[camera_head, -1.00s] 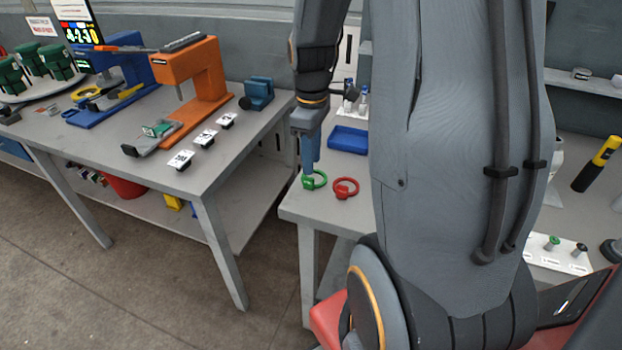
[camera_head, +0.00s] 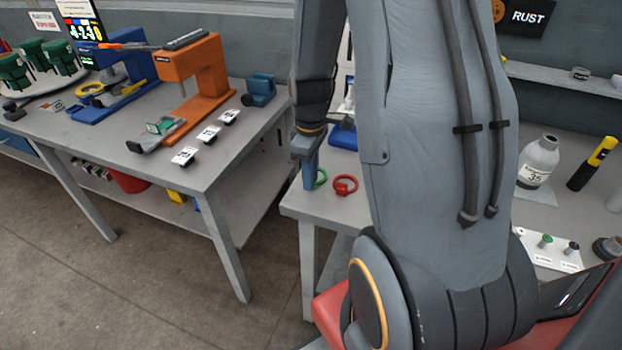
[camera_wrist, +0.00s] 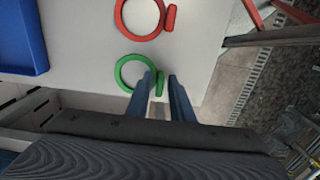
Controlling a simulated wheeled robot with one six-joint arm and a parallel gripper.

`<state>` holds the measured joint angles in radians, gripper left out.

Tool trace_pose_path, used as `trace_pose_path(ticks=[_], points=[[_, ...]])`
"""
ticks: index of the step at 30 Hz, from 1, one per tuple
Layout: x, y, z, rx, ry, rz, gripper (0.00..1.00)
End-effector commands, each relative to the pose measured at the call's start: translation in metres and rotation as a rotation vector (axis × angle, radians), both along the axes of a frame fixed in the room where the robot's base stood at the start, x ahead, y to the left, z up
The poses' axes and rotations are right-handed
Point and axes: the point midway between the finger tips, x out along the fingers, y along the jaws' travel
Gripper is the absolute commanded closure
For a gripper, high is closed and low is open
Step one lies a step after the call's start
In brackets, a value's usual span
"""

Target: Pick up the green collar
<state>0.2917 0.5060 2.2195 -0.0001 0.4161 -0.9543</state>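The green collar (camera_head: 322,178) lies flat near the left corner of the right-hand bench, partly hidden behind my gripper (camera_head: 309,178). In the wrist view the green collar (camera_wrist: 119,72) shows as a ring with a small green tab on its right side. My gripper (camera_wrist: 162,75) has its two blue fingers apart, one on each side of the tab. A gap shows between the tab and the right finger; whether the left finger touches the tab I cannot tell.
A red collar (camera_head: 345,186) lies close by, to the right in the head view. A blue tray (camera_wrist: 22,40) sits on the same bench. The left-hand bench (camera_head: 215,165) holds an orange press (camera_head: 205,75) and several labelled cards. A floor gap separates the benches.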

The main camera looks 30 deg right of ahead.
Motion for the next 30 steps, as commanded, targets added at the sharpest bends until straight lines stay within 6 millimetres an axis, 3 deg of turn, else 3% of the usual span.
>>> trace_pose_path(ticks=[1, 3, 17, 23, 30], points=[[0.000, 0.000, 0.000, 0.000, 0.000, 0.000, 0.89], [0.000, 0.000, 0.000, 0.000, 0.000, 0.000, 1.00], [0.001, 0.000, 0.006, -0.001, -0.002, 0.000, 1.00], [0.001, 0.000, 0.026, -0.001, -0.003, 0.000, 1.00], [0.002, -0.001, 0.066, -0.001, -0.006, 0.000, 1.00]])
